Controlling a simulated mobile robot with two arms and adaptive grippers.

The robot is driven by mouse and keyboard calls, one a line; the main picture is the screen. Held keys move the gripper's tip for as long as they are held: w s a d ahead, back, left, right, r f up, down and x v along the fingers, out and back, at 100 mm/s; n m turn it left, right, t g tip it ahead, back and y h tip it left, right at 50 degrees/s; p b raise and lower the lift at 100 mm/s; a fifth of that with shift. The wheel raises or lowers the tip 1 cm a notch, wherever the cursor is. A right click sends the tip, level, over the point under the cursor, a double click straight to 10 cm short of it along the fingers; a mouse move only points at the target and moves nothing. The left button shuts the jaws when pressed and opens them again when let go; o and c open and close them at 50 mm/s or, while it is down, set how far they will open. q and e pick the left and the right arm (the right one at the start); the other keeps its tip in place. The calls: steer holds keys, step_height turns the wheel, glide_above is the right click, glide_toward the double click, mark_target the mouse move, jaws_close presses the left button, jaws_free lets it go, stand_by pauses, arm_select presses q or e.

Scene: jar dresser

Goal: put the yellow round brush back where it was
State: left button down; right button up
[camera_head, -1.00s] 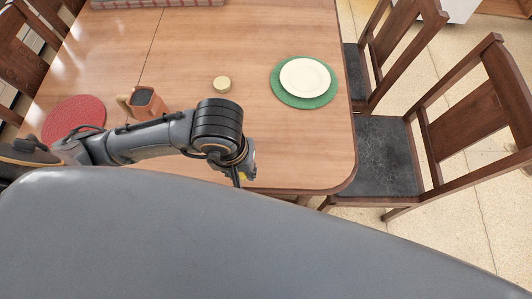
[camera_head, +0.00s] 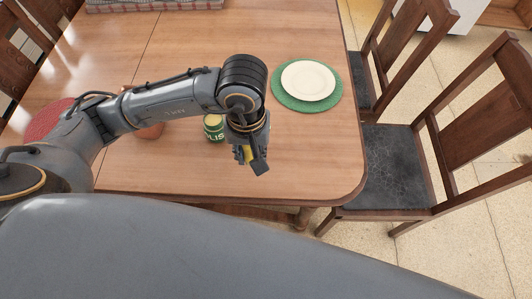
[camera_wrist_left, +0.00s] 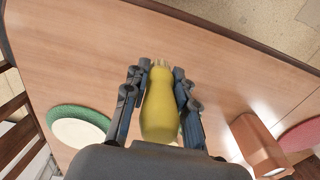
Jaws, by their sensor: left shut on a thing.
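The yellow round brush (camera_wrist_left: 160,106) shows in the left wrist view between the two fingers, with pale bristles at its far end. My left gripper (camera_head: 251,158) is shut on it above the near part of the wooden table (camera_head: 315,160). In the head view only a bit of yellow (camera_head: 248,153) shows between the fingers. A green can (camera_head: 214,128) with a pale top stands on the table just left of the gripper. My right gripper is not in view.
A white plate (camera_head: 308,80) lies on a green round mat (camera_head: 335,92) at the right. Wooden chairs (camera_head: 385,170) stand right of the table.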

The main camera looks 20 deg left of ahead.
arm_select(q)
steer(key=w+f, duration=0.2)
steer(key=w+d+f, duration=0.1)
steer(key=w+f, duration=0.2)
steer(key=shift+d+f+p, duration=0.2)
steer(key=shift+f+p, duration=0.15)
steer(key=f, duration=0.1)
steer(key=f+p, duration=0.1)
steer(key=f, duration=0.1)
steer(key=shift+w+d, duration=0.1)
steer(key=shift+w, duration=0.2)
steer(key=shift+f, duration=0.4)
steer(key=c, duration=1.1)
jaws_free()
